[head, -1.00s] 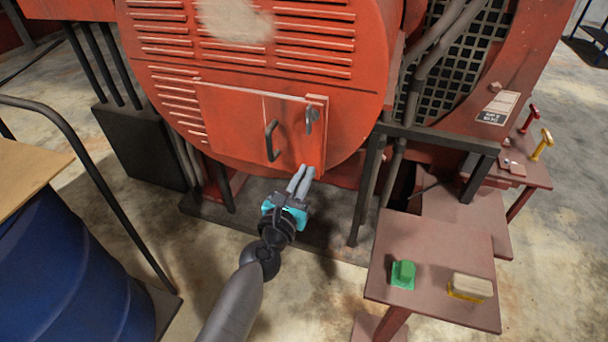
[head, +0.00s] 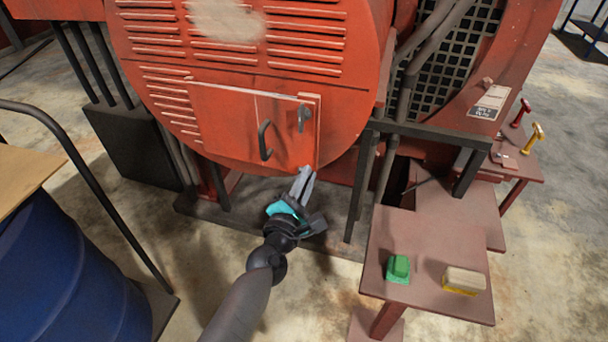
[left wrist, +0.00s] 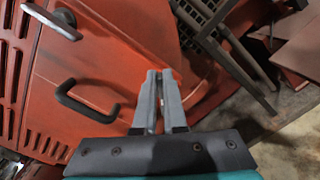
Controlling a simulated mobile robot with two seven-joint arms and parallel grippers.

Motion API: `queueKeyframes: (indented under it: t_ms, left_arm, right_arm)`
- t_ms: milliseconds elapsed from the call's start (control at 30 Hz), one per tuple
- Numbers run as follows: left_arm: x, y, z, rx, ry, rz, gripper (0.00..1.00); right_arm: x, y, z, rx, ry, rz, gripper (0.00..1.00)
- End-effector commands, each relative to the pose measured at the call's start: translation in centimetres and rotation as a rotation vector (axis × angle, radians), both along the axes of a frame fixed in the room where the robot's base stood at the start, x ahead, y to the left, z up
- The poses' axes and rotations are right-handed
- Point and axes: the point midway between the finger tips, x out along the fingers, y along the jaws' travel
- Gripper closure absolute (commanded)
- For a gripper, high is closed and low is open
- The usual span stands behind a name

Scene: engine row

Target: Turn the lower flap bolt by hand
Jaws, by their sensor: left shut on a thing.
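The flap (head: 235,115) is a red panel on the round red housing, with a black handle (head: 264,141). The upper flap bolt (head: 304,117) is a grey lever near the flap's top right corner; it also shows at the upper left of the left wrist view (left wrist: 50,20). My left gripper (head: 307,170) reaches up to the flap's lower right corner, below the upper bolt. In the left wrist view its fingers (left wrist: 158,75) are close together, shut on the lower flap bolt, which they hide almost wholly. My right gripper is not in view.
A brown table (head: 430,235) at the right holds a green block (head: 398,269) and a yellow-based brush (head: 464,280). A black pipe frame (head: 366,185) stands right of the gripper. A blue barrel (head: 60,270) is at the left.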

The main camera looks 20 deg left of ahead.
Motion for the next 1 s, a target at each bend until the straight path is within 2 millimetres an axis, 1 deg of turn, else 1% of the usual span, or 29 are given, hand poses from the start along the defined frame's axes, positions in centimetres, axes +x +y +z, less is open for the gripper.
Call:
queueKeyframes:
  t_ms: [533, 1000]
  left_arm:
    - [-0.1, -0.7, -1.4, 0.519, -0.029, -0.002, 1.00]
    - [-0.1, -0.7, -2.6, 0.964, -0.057, -0.003, 1.00]
  right_arm:
    - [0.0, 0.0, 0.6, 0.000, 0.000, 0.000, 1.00]
    - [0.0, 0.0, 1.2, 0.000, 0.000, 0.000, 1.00]
